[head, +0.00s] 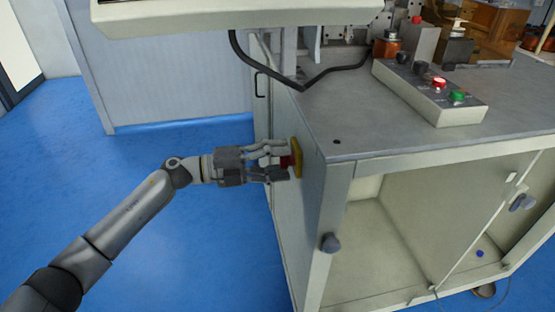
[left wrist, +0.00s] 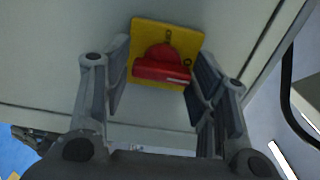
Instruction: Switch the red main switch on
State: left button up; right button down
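The red main switch (left wrist: 160,66) is a red rotary knob on a square yellow plate (left wrist: 190,32). The plate is fixed to the side panel of the machine cabinet. In the head view the red knob (head: 287,161) and yellow plate (head: 297,157) show edge-on at the cabinet's left side. My left gripper (head: 280,162) is at the switch, its fingers open on either side of the knob. In the left wrist view the gripper's fingers (left wrist: 158,85) stand apart, with the knob between them, and gaps show beside it. My right gripper is not in view.
The grey cabinet top (head: 350,115) carries a sloped control box (head: 430,92) with red and green buttons. A black cable (head: 290,82) hangs above the cabinet's left edge. A pale panel (head: 230,15) overhangs at the top. Blue floor (head: 190,250) lies open left of the cabinet.

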pick_arm(q)
jog(key=shift+o, duration=0.9)
jog(key=shift+a, duration=0.1)
jog(key=v, duration=1.1)
jog(key=shift+a, duration=0.4)
jog(key=shift+s, duration=0.15)
